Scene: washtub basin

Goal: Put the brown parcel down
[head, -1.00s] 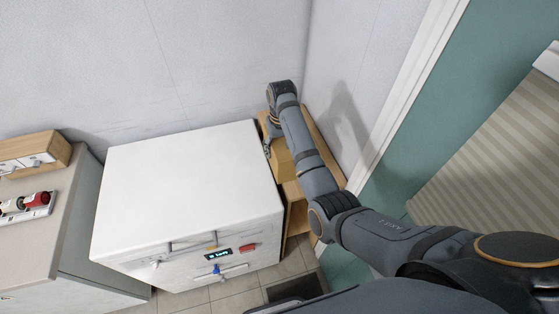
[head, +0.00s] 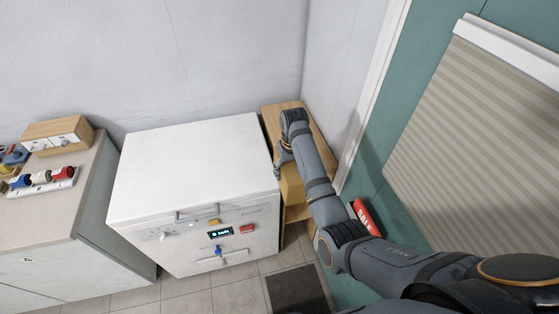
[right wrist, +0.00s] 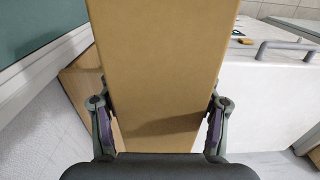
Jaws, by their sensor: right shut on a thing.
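The brown parcel (right wrist: 160,60) fills the middle of the right wrist view as a large plain tan box. My right gripper (right wrist: 159,125) is shut on it, with one finger at each side. In the head view, the right gripper (head: 283,155) hangs down beside the wooden shelf unit (head: 284,106), just right of the white machine. A tan surface (head: 292,184) below it looks like the parcel, partly covered by my arm. The parcel's underside is hidden, so I cannot tell whether it touches anything. My left gripper is not in view.
The white machine (head: 195,165) has a clear top, with handles and a small display in front. Left of it is a grey cabinet (head: 60,220) with a power strip (head: 42,182) and a wooden box. A red sign (head: 365,216) and a striped blind (head: 480,130) are at right.

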